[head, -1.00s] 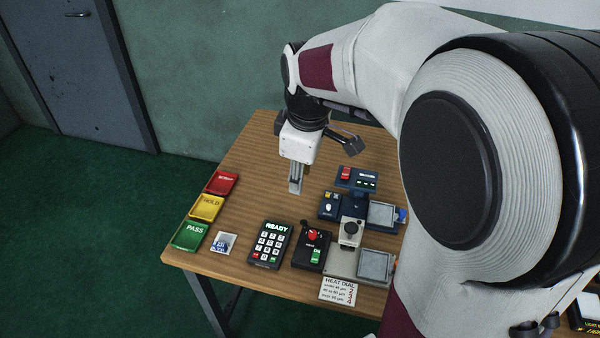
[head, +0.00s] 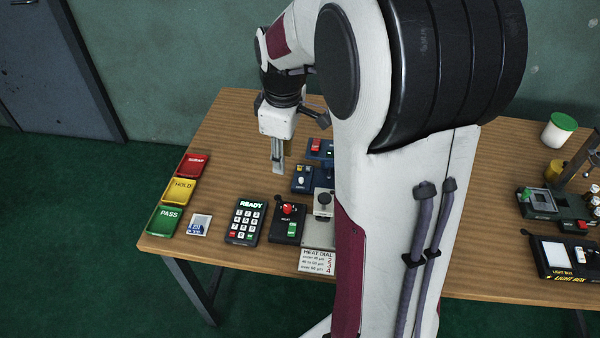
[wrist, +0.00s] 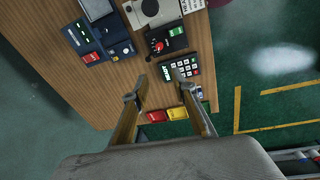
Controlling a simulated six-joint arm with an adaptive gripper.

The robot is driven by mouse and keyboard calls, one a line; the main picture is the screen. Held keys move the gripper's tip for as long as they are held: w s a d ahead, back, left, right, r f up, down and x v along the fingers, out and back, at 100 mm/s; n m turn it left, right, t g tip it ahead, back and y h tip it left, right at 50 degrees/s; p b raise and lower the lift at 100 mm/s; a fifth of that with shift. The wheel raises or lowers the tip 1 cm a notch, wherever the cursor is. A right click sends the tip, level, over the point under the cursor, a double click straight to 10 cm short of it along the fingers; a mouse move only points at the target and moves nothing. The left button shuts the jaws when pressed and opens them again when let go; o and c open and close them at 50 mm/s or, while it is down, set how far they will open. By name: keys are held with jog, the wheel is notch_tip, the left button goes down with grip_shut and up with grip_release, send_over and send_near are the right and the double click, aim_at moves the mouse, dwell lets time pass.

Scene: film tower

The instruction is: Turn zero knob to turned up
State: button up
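A small blue box (head: 304,180) with a pale knob (head: 300,181) and a yellow patch stands on the table in the head view. Its lettering is too small to read, so I cannot confirm that this is the zero knob or tell its exact setting. My gripper (head: 278,172) points down just left of and behind that box, above the table. In the wrist view my gripper (wrist: 160,94) has its two fingers well apart with nothing between them.
A keypad reading READY (head: 246,221), a black heat box (head: 288,223) with a red knob, and red, yellow and green trays (head: 164,220) stand near. Another blue box with a red switch (head: 316,145) stands behind. My arm hides the table's middle.

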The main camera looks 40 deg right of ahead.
jog(key=n+g, duration=0.1)
jog(key=n, duration=0.1)
send_over(301, 179)
jog(key=s+a, duration=0.4)
notch_tip(301, 179, down, 7)
jog(key=shift+w+d+f+n, duration=0.3)
jog(key=shift+w+d+n, duration=0.35)
jog(key=shift+n, duration=0.2)
jog(key=shift+w+d+f+n, duration=0.35)
jog(key=shift+w+d+n, duration=0.25)
jog(key=shift+d+n, duration=0.15)
jog(key=shift+w+d+f+n, duration=0.3)
jog(key=shift+w+d+n, duration=0.3)
jog(key=shift+n, duration=0.3)
jog(key=shift+f, duration=0.15)
jog(key=shift+w+f, duration=0.15)
jog(key=shift+f, duration=5.7)
jog(key=shift+c, duration=0.4)
grip_shut()
